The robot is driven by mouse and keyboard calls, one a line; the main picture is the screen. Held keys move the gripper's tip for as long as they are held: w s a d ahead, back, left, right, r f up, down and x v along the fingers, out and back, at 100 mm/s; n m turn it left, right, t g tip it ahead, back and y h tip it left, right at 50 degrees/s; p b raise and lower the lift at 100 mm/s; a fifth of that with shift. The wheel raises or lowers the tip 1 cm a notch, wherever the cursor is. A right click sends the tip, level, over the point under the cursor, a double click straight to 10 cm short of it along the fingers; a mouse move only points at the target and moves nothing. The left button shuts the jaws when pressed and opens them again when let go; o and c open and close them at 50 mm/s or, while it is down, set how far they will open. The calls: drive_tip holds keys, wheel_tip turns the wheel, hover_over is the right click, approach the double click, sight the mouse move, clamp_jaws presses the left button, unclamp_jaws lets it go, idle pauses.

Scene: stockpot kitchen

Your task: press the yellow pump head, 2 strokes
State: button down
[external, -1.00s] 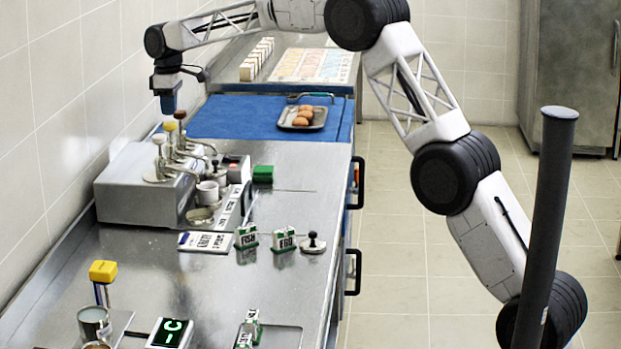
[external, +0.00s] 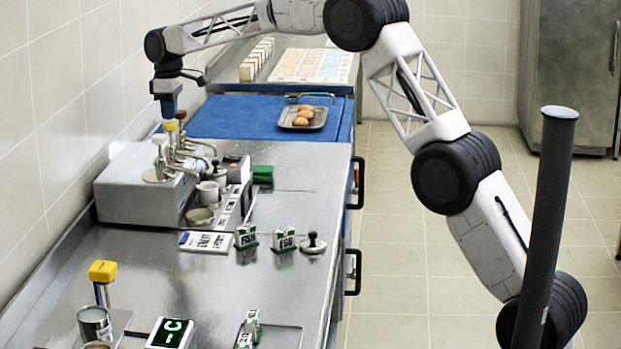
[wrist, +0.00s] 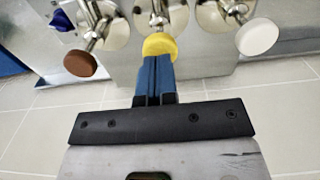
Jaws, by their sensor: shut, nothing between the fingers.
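The yellow pump head (external: 170,126) stands between the brown one (external: 181,115) and the white one (external: 159,139) on the steel dispenser box. In the wrist view the yellow head (wrist: 159,44) is in the middle, partly covered by my blue fingertips (wrist: 157,62). The brown head (wrist: 80,64) is to its left and the white head (wrist: 257,37) to its right. My gripper (external: 168,112) points down, shut and empty, right above the yellow head. I cannot tell whether the fingertips touch it.
Cups (external: 208,193) stand under the spouts. A green block (external: 263,175), labelled stands (external: 246,237) and a small black-knobbed piece (external: 313,243) are on the counter. A yellow-topped post (external: 103,271) is at the front left. The tiled wall is close on the left.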

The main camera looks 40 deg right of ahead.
sight(170, 123)
drive_tip(key=shift+f, duration=2.1)
drive_tip(key=shift+r, duration=2.65)
drive_tip(key=shift+f, duration=1)
